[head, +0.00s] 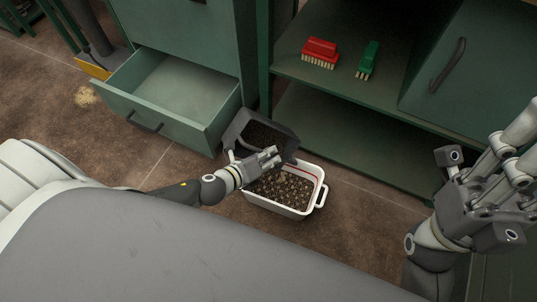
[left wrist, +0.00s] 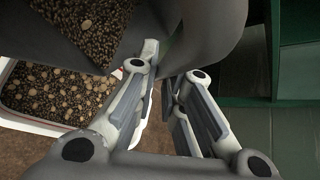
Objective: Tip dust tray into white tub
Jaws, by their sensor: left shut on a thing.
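The dark grey dust tray (head: 240,125) is tilted over the left back side of the white tub (head: 318,186), with brown grit and pale bits still in it. My left gripper (head: 268,157) is shut on the tray. In the left wrist view the fingers (left wrist: 163,78) meet the tray's grey wall (left wrist: 205,25). The tub stands on the floor and holds a layer of brown grit with pale bits; its rim also shows in the left wrist view (left wrist: 35,123). My right gripper (head: 480,190) is empty at the right; its fingertips are unclear.
An open, empty green drawer (head: 180,88) juts out left of the tray. A green shelf unit (head: 345,125) stands behind the tub, with a red brush (head: 319,52) and a green brush (head: 368,60) on it. A pale dust pile (head: 85,96) lies on the brown floor.

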